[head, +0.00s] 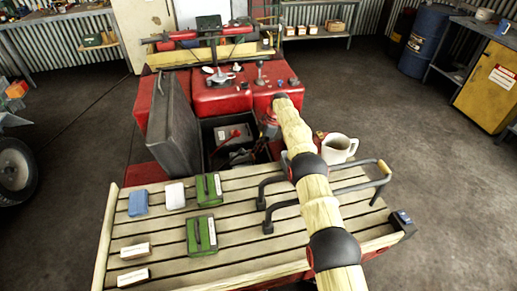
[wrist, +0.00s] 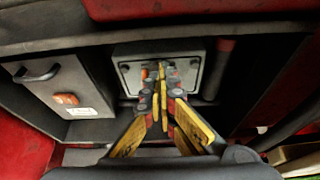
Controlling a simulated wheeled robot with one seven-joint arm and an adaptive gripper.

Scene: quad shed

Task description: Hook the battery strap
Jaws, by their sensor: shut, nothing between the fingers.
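The grey battery (head: 228,133) sits in the open black compartment of the red quad, with a red part on top of it. In the wrist view a pale grey, square-topped body (wrist: 130,72) with dark corners, likely the battery, lies beyond my fingers. My gripper (wrist: 160,70) is shut and empty, its fingertips in front of that grey top. I cannot tell whether they touch it. A dark bar with a reddish end (wrist: 218,68) runs beside the grey body. I cannot make out the strap or its hook for certain. In the head view my arm partly covers the compartment's right side.
The raised black lid (head: 174,125) stands left of the compartment. A grey box with a handle (wrist: 62,88) is close left in the wrist view.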

